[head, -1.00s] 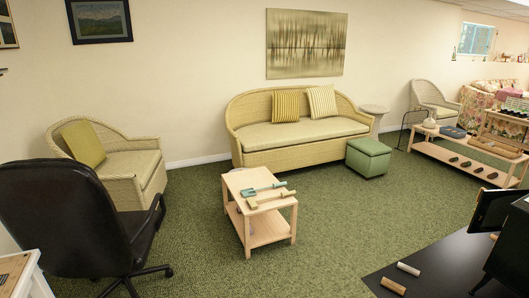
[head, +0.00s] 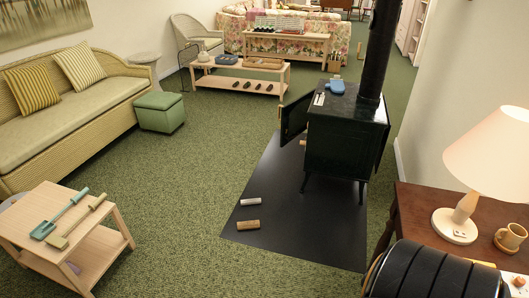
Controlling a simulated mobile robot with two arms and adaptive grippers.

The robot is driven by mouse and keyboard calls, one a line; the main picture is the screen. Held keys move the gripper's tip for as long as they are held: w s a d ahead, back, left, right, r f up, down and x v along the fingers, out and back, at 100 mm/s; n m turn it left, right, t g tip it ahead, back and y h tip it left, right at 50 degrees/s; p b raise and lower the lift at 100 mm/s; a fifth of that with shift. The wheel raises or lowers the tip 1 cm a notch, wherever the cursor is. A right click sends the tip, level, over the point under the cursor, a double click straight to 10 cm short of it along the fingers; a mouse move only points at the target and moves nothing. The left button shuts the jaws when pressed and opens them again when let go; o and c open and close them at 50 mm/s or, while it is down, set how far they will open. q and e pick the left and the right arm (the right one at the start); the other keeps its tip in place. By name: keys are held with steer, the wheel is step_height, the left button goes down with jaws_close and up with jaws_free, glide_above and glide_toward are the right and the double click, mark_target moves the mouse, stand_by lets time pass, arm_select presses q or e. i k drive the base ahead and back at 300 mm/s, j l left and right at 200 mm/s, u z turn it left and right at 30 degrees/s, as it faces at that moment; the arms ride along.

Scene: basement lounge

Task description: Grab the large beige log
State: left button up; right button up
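Two short logs lie on the black floor mat (head: 300,222) in front of the stove in the head view. The nearer one is a tan-beige log (head: 248,225) and looks slightly larger. The other is a paler, whitish log (head: 250,202) just behind it. The two logs lie apart, both on their sides near the mat's left edge. Neither of my grippers is in view.
A black stove (head: 345,135) with its door (head: 295,117) open stands on the mat. A desk with a lamp (head: 458,220) and a black ribbed object (head: 435,272) are at right. Green carpet is clear between.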

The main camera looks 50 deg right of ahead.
mark_target(256, 223)
steer(key=i+l+z, duration=0.15)
steer(key=i+z, duration=0.25)
steer(key=i+l+z, duration=0.1)
steer(key=z, duration=0.25)
steer(key=i+z, duration=0.4)
steer(key=i+j+z, duration=0.15)
steer(key=z, duration=0.25)
steer(key=i+j, duration=0.05)
steer(key=i, duration=0.05)
